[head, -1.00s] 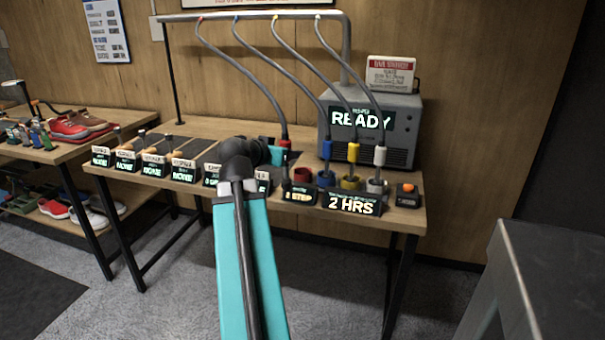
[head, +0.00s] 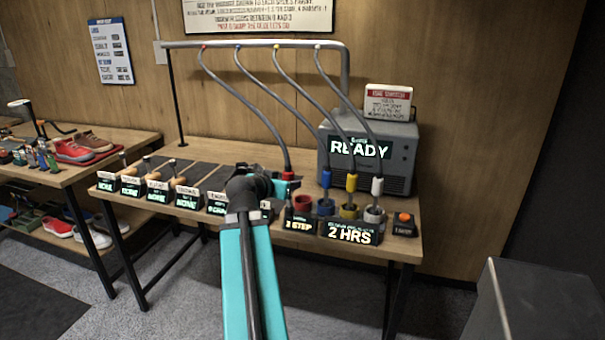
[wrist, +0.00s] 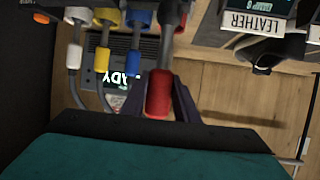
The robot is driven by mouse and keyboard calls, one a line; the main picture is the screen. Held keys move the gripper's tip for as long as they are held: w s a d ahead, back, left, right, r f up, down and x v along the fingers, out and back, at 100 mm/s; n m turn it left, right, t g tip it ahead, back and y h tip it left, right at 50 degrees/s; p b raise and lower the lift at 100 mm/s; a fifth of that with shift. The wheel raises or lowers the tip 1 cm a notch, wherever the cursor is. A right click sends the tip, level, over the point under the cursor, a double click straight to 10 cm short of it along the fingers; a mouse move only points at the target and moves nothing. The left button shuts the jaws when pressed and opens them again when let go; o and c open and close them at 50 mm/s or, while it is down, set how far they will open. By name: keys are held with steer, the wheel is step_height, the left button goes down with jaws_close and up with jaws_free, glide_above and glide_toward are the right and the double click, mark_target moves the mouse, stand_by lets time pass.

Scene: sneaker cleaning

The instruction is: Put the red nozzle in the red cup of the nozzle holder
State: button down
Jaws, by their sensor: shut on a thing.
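The red nozzle (head: 288,176) is held upright in my gripper (head: 284,186), with its grey hose rising from the top. The red cup (head: 304,203) of the nozzle holder is just to the right of the nozzle's lower end in the head view. In the wrist view my gripper (wrist: 160,105) is shut on the red nozzle (wrist: 158,95). Its grey tip points toward the red cup (wrist: 174,11) and overlaps it in the picture. The tip appears outside the cup in the head view; the exact gap is hard to tell.
The blue nozzle (head: 326,179), yellow nozzle (head: 351,183) and white nozzle (head: 377,187) stand in their cups to the right. The grey READY machine (head: 398,150) is behind. Lit labels (head: 350,232) line the table's front edge.

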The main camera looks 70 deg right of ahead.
steer(key=p, duration=0.4)
steer(key=shift+d+r, duration=0.1)
steer(key=shift+d, duration=0.25)
steer(key=d+p, duration=0.2)
steer(key=p, duration=0.3)
steer(key=shift+d+p, duration=0.4)
steer(key=d+f+p, duration=0.1)
steer(key=d+p, duration=0.2)
steer(key=d, duration=0.6)
steer(key=shift+d+f, duration=0.25)
steer(key=shift+d, duration=0.1)
steer(key=shift+w+d, duration=0.1)
steer(key=shift+d+f+p, duration=0.15)
steer(key=shift+f+p, duration=0.45)
steer(key=shift+f, duration=0.3)
steer(key=shift+d+f+p, duration=0.15)
steer(key=shift+f+p, duration=0.4)
steer(key=shift+f, duration=0.5)
steer(key=c, duration=1.4)
jaws_free()
